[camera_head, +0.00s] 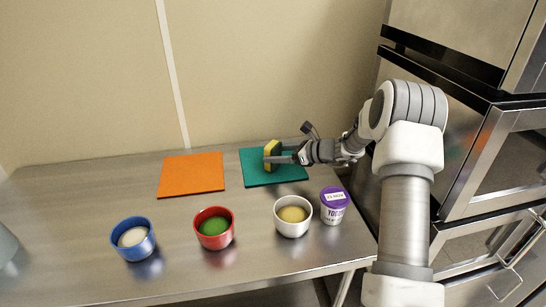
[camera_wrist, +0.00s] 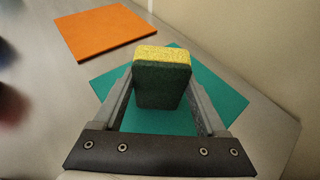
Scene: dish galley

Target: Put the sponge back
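The sponge (camera_head: 272,155), yellow on one side and dark green on the other, stands upright at the teal mat. In the wrist view the sponge (camera_wrist: 162,82) fills the gap between the two fingers of my gripper (camera_wrist: 163,95), which look shut on its sides. In the head view my gripper (camera_head: 283,156) reaches it from the right. The teal mat (camera_head: 289,173) lies flat at the back of the table and also shows in the wrist view (camera_wrist: 223,92). I cannot tell whether the sponge touches the mat or is just above it.
An orange mat (camera_head: 191,175) lies left of the teal one. Along the front stand a blue bowl (camera_head: 133,239), a red bowl (camera_head: 214,229), a white bowl (camera_head: 293,217) and a purple-lidded yogurt tub (camera_head: 333,206). A wall is behind; steel ovens (camera_head: 490,170) are at right.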

